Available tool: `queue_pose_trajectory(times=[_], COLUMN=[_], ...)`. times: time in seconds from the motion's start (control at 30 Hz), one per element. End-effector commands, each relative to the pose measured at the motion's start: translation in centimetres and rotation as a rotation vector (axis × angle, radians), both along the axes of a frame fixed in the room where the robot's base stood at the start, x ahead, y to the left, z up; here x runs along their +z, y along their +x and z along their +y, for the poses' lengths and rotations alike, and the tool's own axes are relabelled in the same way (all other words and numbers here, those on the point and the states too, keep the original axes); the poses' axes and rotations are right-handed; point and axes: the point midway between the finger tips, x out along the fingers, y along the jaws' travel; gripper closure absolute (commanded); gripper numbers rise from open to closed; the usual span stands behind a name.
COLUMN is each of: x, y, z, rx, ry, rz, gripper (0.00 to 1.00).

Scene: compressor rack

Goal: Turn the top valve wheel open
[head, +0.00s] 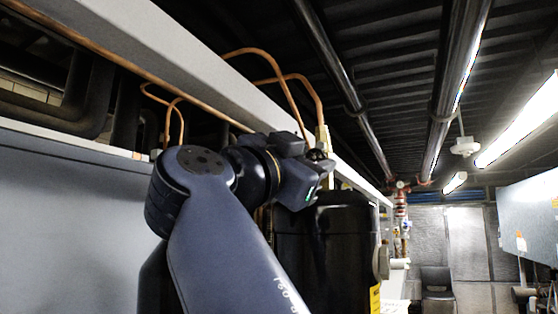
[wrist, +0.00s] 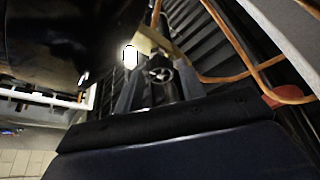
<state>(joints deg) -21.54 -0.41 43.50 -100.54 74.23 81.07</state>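The top valve wheel (wrist: 160,74) is a small dark spoked handwheel. In the wrist view it shows between the two grey fingers of my gripper (wrist: 158,79), which are apart with a gap on each side of it. I cannot tell how far the wheel lies past the fingertips. In the head view my gripper (head: 317,168) is close to the brass valve body (head: 323,139) above a black compressor tank. The wheel is mostly hidden there behind my gripper.
Copper pipes (head: 290,82) arch over the valve, and one curves close on the right in the wrist view (wrist: 235,75). A pale beam (head: 170,55) runs along the rack above my arm. The black tank (head: 345,235) stands just below. The aisle to the right is open.

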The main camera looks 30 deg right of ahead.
Motion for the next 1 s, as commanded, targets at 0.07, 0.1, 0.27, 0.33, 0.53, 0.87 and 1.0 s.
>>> queue_pose_trajectory(times=[0.07, 0.1, 0.27, 0.33, 0.53, 0.87, 1.0], x=[-0.01, -0.01, -0.01, 0.00, 0.00, -0.16, -0.26], y=[-0.01, -0.01, -0.01, -0.01, -0.01, -0.10, -0.13], z=[0.00, 0.02, 0.02, 0.03, 0.03, -0.03, -0.06], rx=[0.000, 0.000, 0.000, 0.000, 0.000, 0.000, -0.001], ry=[0.000, 0.000, 0.000, 0.000, 0.000, -0.042, -0.094], rz=[0.000, 0.000, 0.000, 0.000, 0.000, 0.053, 0.122], gripper=[0.62, 0.63, 0.76, 0.82, 0.94, 0.94, 0.94])
